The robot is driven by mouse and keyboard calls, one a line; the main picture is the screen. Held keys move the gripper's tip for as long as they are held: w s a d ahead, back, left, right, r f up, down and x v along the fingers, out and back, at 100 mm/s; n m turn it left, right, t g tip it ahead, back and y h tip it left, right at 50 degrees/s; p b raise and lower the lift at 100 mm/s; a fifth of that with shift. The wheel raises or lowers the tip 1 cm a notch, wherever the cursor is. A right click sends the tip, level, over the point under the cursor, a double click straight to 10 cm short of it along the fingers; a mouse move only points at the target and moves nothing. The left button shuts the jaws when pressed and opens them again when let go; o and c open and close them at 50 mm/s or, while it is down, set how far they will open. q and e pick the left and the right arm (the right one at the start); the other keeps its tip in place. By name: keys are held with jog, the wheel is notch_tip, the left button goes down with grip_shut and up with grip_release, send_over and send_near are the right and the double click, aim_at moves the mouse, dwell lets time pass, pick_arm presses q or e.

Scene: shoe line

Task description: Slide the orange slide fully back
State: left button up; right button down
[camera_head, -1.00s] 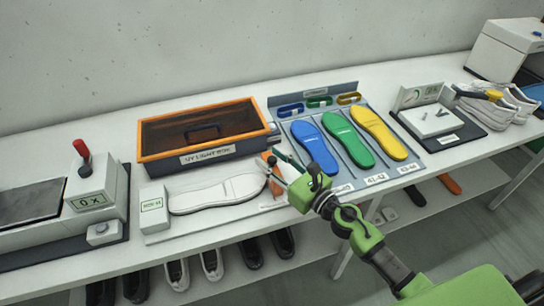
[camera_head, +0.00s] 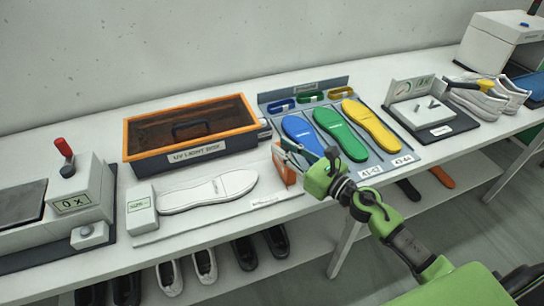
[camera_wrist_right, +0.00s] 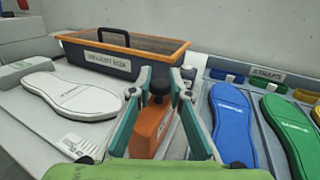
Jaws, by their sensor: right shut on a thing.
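The orange slide (camera_head: 284,167) stands at the right end of the white sizing board (camera_head: 225,216), with a gap between it and the white sole (camera_head: 208,191). In the right wrist view the orange slide (camera_wrist_right: 150,128) shows close up, with a dark knob (camera_wrist_right: 158,86) on top. My right gripper (camera_head: 292,148) is shut on the slide, its teal fingers on either side of the knob in the wrist view. The fingers partly hide the slide. My left gripper is not in view.
An orange-rimmed box (camera_head: 190,159) stands behind the board. A grey tray (camera_head: 400,160) with blue, green and yellow insoles is close on the right. A small pale block (camera_head: 141,210) stands at the board's left end.

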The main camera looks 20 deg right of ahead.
jog(key=shift+d, duration=0.15)
jog(key=c, duration=1.9)
grip_release()
jog(key=shift+d, duration=0.2)
jog(key=shift+s+f, duration=0.1)
jog(key=shift+s, duration=0.4)
jog(key=v, duration=1.1)
